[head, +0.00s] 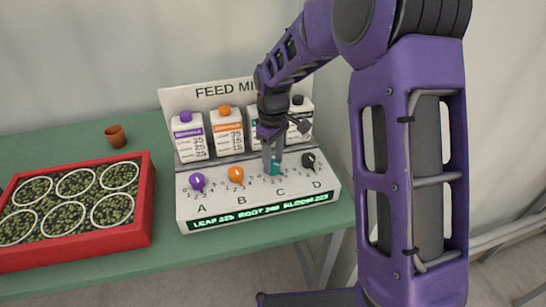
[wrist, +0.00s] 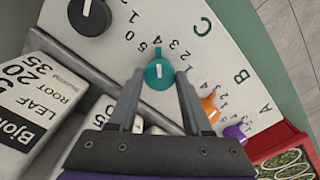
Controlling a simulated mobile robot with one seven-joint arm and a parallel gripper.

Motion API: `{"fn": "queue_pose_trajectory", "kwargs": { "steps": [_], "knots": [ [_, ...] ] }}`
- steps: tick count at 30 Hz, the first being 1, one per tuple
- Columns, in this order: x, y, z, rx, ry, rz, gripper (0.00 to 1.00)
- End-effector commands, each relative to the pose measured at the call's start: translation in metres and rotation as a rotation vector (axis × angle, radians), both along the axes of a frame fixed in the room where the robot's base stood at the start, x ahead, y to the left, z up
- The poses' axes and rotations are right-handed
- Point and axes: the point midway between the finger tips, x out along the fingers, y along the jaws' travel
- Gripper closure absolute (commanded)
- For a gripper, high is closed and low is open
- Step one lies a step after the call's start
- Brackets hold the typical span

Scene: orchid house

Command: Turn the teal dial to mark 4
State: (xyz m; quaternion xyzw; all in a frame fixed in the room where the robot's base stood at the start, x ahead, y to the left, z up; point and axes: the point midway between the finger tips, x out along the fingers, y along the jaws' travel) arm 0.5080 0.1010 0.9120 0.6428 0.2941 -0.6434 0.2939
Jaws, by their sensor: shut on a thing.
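The teal dial (head: 275,169) is on the sloped front of the white feed mixer panel (head: 185,212), above the letter C. In the wrist view the teal dial (wrist: 160,73) sits between my two fingers, with a short white pointer line on its face. Numbers 0 to 5 are printed around it. My gripper (wrist: 160,80) is shut on the dial, one finger on each side. In the head view my gripper (head: 270,152) reaches down to the dial and partly hides it.
A purple dial (head: 197,181), an orange dial (head: 236,174) and a black dial (head: 308,160) are on the same panel. Labelled bottles stand behind. A red tray (head: 145,220) of pots and a brown cup (head: 116,136) are on the green table (head: 170,262).

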Motion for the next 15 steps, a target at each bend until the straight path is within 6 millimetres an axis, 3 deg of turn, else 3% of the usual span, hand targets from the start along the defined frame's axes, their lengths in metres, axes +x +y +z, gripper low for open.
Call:
{"fn": "queue_pose_trajectory", "kwargs": {
  "steps": [11,12,15],
  "knots": [
    [0.0009,0.0001,0.0009,0.0,-0.003,0.006,1.0],
    [0.0009,0.0001,0.0009,0.0,-0.003,0.006,0.49],
    [0.0008,0.0001,0.0008,0.0,-0.003,0.006,0.31]
  ]
}}
